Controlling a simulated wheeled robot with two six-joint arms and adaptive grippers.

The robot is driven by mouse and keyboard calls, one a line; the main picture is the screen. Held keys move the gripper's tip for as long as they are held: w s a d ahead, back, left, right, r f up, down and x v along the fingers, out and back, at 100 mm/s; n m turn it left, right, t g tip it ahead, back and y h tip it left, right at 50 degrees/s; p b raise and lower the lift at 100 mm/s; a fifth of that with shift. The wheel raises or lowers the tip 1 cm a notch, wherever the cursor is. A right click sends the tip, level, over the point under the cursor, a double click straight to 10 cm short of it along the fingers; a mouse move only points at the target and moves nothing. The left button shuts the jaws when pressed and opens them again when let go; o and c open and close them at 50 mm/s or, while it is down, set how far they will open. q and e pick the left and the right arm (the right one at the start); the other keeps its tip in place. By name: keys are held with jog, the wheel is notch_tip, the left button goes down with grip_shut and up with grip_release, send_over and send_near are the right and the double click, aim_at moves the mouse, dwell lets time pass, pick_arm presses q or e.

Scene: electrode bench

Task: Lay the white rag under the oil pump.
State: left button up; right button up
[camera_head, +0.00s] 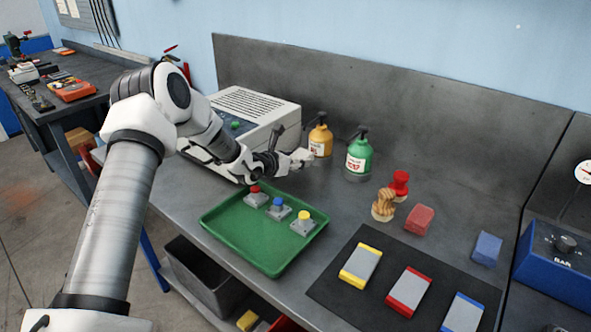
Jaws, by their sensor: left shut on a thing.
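My left gripper (284,161) reaches over the bench from the left and is shut on a small crumpled white thing, which looks like the white rag (300,156). The rag is just in front of and left of a yellow pump bottle (320,140); I cannot tell whether they touch or whether the rag rests on the bench. A green pump bottle (359,158) stands to the right of the yellow one. Both have dark pump heads and stand upright. Their labels are too small to read, so I cannot tell which is the oil pump. My right gripper is not in view.
A green tray (240,247) with three coloured buttons lies in front of the gripper. A white machine (254,112) stands behind the arm. Stamps, a red block (419,219), a blue block (487,248) and a black mat (350,299) lie right.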

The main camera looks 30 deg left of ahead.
pick_arm(q)
jog(key=shift+w+f, duration=0.1)
jog(key=shift+f, duration=0.65)
jog(key=shift+w+f, duration=0.1)
jog(key=shift+w, duration=0.15)
jog(key=shift+s+f+b, duration=0.2)
jog(key=shift+s+b, duration=0.05)
jog(key=shift+b, duration=0.15)
jog(key=shift+w+f+b, duration=0.15)
jog(key=shift+f+b, duration=0.2)
jog(key=shift+f, duration=0.05)
jog(key=shift+r, duration=0.1)
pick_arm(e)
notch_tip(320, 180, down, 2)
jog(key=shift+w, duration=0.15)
pick_arm(q)
jog(key=o, duration=1)
jog(key=shift+r, duration=0.1)
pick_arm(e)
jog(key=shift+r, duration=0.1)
